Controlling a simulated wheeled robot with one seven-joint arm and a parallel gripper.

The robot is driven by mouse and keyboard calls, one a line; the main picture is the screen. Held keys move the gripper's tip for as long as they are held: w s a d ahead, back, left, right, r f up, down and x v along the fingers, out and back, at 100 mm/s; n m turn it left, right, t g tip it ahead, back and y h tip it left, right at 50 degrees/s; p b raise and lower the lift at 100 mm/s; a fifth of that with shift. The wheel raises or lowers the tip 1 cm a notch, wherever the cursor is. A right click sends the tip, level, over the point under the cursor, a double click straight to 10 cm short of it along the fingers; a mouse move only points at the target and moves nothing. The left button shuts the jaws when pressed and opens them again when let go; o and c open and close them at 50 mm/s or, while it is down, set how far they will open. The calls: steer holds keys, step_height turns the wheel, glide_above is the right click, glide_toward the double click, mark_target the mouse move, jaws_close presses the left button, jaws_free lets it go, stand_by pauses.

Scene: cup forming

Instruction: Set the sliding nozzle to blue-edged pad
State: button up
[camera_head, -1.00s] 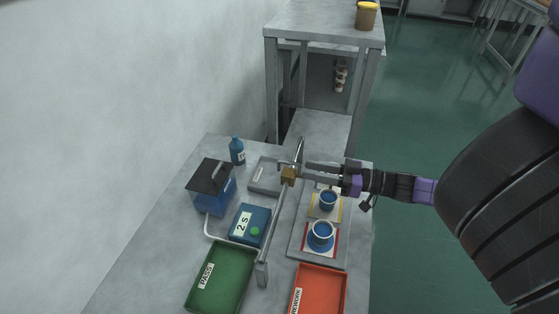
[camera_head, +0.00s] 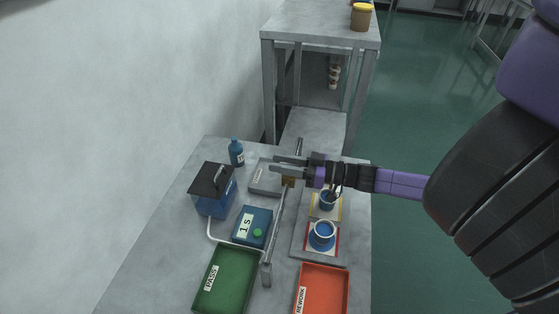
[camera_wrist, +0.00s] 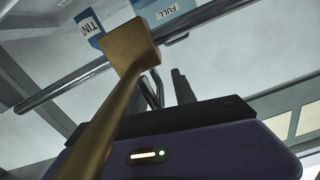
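The brass sliding nozzle (camera_head: 289,182) sits on a metal rail (camera_head: 278,225) over the table. In the wrist view the brass nozzle (camera_wrist: 130,45) and its long stem are large and close. My gripper (camera_head: 277,164) reaches in from the right above the rail. Its two fingers look apart, next to and partly over the brass block; I cannot tell whether they touch it. A yellow-edged pad (camera_head: 327,215) and a red-edged pad (camera_head: 308,248) each carry a blue cup, one cup (camera_head: 328,202) behind the other (camera_head: 322,233). No blue edge shows; my gripper and arm cover the area behind the yellow-edged pad.
A blue timer box (camera_head: 252,222) reads 1 S and has a green button. A blue lidded box (camera_head: 213,195), a bottle (camera_head: 237,152) and a grey tray (camera_head: 266,177) stand left of the rail. A green PASS tray (camera_head: 228,280) and red REWORK tray (camera_head: 322,288) lie in front.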

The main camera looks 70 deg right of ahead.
steer(key=shift+w, duration=0.25)
jaws_close()
stand_by(1.4)
